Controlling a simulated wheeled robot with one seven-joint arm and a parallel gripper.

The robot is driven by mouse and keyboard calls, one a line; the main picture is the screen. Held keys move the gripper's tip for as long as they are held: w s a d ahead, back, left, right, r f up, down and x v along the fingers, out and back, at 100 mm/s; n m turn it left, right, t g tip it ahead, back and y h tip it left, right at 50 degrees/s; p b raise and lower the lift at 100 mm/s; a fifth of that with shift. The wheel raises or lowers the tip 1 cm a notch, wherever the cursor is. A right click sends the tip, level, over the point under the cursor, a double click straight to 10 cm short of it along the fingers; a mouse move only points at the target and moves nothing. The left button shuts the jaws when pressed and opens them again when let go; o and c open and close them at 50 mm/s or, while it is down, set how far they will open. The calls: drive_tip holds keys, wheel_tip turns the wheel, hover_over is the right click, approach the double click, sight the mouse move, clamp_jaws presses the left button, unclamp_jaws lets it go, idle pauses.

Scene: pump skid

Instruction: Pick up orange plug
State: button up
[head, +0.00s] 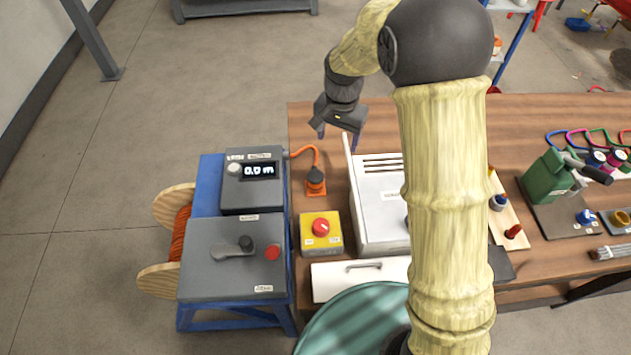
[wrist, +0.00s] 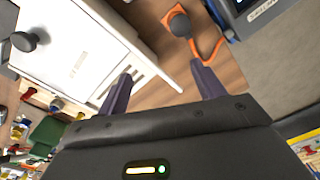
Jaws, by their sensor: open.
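The orange plug (head: 316,181) stands on the wooden bench, between the grey reel unit and the white box. It has a dark upper part, and an orange cable (head: 309,149) loops from it towards the reel unit. In the wrist view the plug (wrist: 178,22) is near the top edge, with its cable curving to the right. My gripper (head: 338,138) is open and empty, above the far part of the bench, beyond the plug and slightly right of it. In the wrist view my gripper (wrist: 162,74) has its fingers apart, and the plug lies past their tips.
The white slotted box (head: 382,195) stands close on the plug's right. A yellow box with a red knob (head: 320,232) is in front. The grey reel unit with a display (head: 252,185) is on the left. Bare bench lies around the plug's far side.

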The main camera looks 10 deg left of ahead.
hover_over(315, 175)
drive_tip(key=f, duration=0.2)
drive_tip(key=shift+w+r+m, duration=0.25)
drive_tip(key=shift+m, duration=0.05)
drive_tip(key=shift+f, duration=0.1)
wheel_tip(315, 175, down, 12)
drive_tip(key=p, duration=0.3)
drive_tip(key=shift+s+f+p, duration=0.2)
drive_tip(key=shift+f+p, duration=0.25)
drive_tip(key=shift+f, duration=0.05)
drive_tip(key=shift+s+f+p, duration=0.1)
drive_tip(key=shift+f+p, duration=0.65)
drive_tip(key=shift+f, duration=1.35)
drive_tip(key=shift+c, duration=0.5)
